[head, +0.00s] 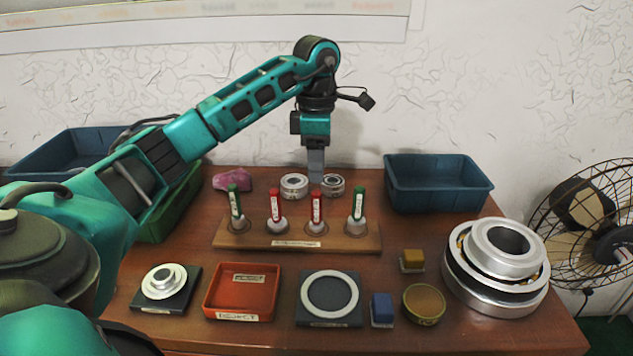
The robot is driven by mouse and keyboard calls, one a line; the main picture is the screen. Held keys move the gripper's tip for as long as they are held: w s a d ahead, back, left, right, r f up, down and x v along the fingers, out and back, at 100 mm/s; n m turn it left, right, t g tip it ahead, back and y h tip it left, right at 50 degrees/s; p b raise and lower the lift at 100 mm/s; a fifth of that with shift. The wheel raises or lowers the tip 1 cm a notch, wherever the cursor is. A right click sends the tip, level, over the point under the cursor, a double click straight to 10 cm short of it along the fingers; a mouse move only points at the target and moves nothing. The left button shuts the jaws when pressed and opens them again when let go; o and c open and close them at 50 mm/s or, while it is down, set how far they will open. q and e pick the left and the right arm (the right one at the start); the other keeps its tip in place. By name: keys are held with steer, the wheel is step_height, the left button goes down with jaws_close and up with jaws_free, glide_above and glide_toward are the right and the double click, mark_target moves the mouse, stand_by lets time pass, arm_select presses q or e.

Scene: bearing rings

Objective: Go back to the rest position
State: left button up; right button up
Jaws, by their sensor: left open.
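My left arm reaches in from the left, and its gripper (315,168) points down over the middle back of the brown table. The fingers are seen edge-on, so the gap between them is hard to make out. The fingertips are just above or beside two small silver bearing rings, one at the left (293,185) and one at the right (333,184). I cannot tell whether they touch. Nothing is seen held. In front is a wooden stand (297,238) with several red and green upright markers. My right gripper is not in view.
A red tray (243,292), a black plate with a ring (330,295) and another with a stepped part (164,284) lie in front. A large bearing (497,265) stands right. Blue bins stand back right (437,184) and left (72,150). A fan (596,225) is beyond the right edge.

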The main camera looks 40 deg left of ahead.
arm_select(q)
steer(key=shift+r, duration=1.1)
steer(key=shift+s, duration=0.1)
